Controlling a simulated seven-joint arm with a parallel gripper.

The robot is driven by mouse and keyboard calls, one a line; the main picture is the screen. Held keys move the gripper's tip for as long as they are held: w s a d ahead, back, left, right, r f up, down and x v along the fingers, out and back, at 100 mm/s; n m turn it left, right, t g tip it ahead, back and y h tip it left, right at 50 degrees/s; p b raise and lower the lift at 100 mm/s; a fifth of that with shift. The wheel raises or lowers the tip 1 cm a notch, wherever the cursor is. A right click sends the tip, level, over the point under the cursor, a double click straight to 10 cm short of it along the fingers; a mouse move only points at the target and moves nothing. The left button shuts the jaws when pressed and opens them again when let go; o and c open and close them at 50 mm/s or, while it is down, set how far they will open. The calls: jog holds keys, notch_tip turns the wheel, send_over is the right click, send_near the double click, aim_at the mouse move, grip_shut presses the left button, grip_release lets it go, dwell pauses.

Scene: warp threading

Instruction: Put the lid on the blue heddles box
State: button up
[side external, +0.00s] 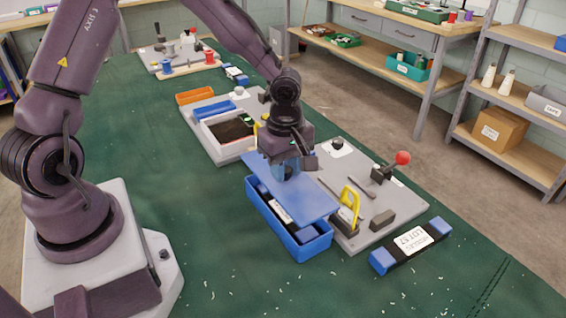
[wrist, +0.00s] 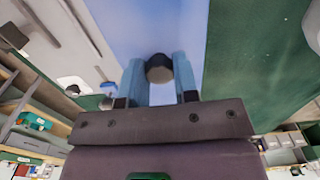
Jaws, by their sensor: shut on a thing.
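The blue heddles box (side external: 312,244) stands on the green table, its near end and part of its inside showing. Dark and pale contents show in it. The flat blue lid (side external: 312,197) is over the box, turned slightly askew to it, with the near end of the box uncovered. I cannot tell whether the lid touches the rim. My gripper (side external: 286,172) is above the lid and shut on its knob. In the wrist view, the light-blue fingers (wrist: 160,78) are on both sides of the dark round knob (wrist: 159,68), with the lid (wrist: 150,25) beyond.
A grey board (side external: 385,217) with a yellow-handled clamp (side external: 350,203) and a red-knobbed lever (side external: 402,158) lies right of the box. A labelled blue-and-black block (side external: 411,247) is at the near right. A white tray (side external: 228,133) is behind. The table's left middle is clear.

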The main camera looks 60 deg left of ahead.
aim_at(285, 188)
jog(key=shift+f, duration=2.45)
jog(key=shift+f, duration=0.4)
jog(key=o, duration=1.5)
jog(key=shift+o, duration=0.2)
jog(key=shift+r, duration=3.5)
